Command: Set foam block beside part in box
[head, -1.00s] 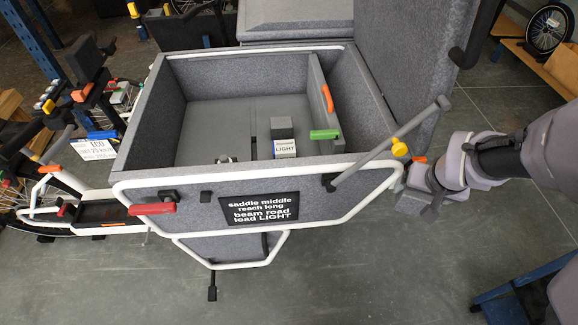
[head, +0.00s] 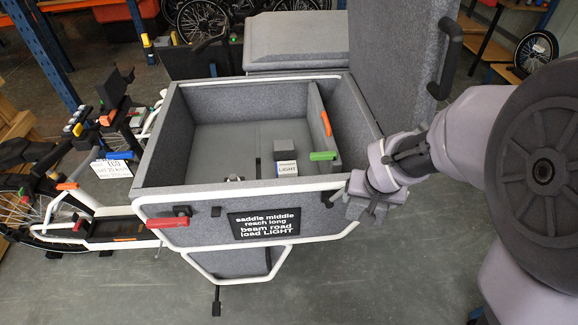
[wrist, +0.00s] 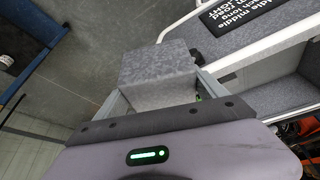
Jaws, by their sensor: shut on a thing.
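The box (head: 160,135) is a grey felt-lined cargo box with a white tube rim, open at the top. Inside, a dark grey block with a white label reading LIGHT (head: 287,168) sits on the floor near the divider. A small metallic part (head: 235,178) shows partly above the front wall. My gripper (head: 352,208) is outside the box, by its front right corner. In the wrist view it is shut on a speckled grey foam block (wrist: 160,65), which sits between the fingers, apart from the box.
A divider (head: 321,125) with an orange handle and a green handle (head: 323,156) splits off a narrow right compartment. The raised lid (head: 395,50) stands at the right rear. The box floor's left side is clear.

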